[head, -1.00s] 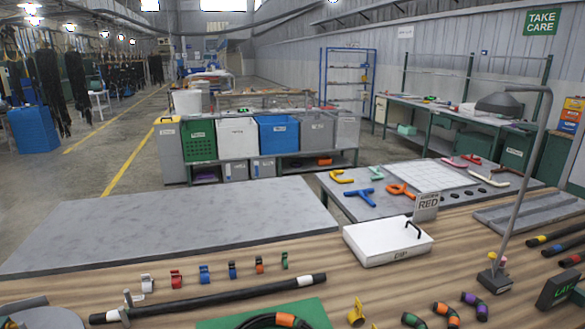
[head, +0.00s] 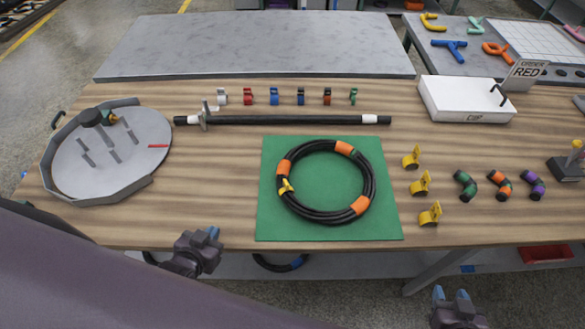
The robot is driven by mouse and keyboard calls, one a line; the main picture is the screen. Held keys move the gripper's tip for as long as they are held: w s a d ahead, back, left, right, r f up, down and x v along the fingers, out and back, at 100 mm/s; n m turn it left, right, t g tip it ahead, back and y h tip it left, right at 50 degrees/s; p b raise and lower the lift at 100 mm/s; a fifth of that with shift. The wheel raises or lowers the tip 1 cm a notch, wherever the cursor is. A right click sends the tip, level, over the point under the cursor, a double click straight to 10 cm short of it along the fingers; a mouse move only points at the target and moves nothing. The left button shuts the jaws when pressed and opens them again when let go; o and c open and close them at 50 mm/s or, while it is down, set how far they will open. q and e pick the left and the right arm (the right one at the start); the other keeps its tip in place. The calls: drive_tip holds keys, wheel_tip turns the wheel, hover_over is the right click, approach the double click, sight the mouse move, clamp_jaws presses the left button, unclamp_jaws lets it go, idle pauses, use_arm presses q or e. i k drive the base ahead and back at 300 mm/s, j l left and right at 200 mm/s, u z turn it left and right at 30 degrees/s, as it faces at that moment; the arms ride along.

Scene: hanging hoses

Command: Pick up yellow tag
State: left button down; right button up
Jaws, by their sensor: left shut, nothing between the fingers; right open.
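Three yellow tags stand in a column on the wooden table right of the green mat (head: 268,222): a far one (head: 412,158), a middle one (head: 420,184) and a near one (head: 431,214). Another yellow piece (head: 286,186) sits on the left side of the coiled black hose (head: 370,190), which has orange bands and lies on the mat. My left gripper (head: 213,234) is shut and empty at the table's front edge, left of the mat. My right gripper (head: 450,294) is open and empty, in front of the table edge and below the near tag.
A round grey tray (head: 70,180) with pegs is at the left. A black bar (head: 290,120) lies behind the mat, with several coloured clips behind it. A white box (head: 450,100) is at the back right. Short hose elbows (head: 500,185) stand right of the tags.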

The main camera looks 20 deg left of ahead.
sight(412, 158)
drive_tip(key=k+j+z, duration=0.95)
drive_tip(key=j, duration=0.15)
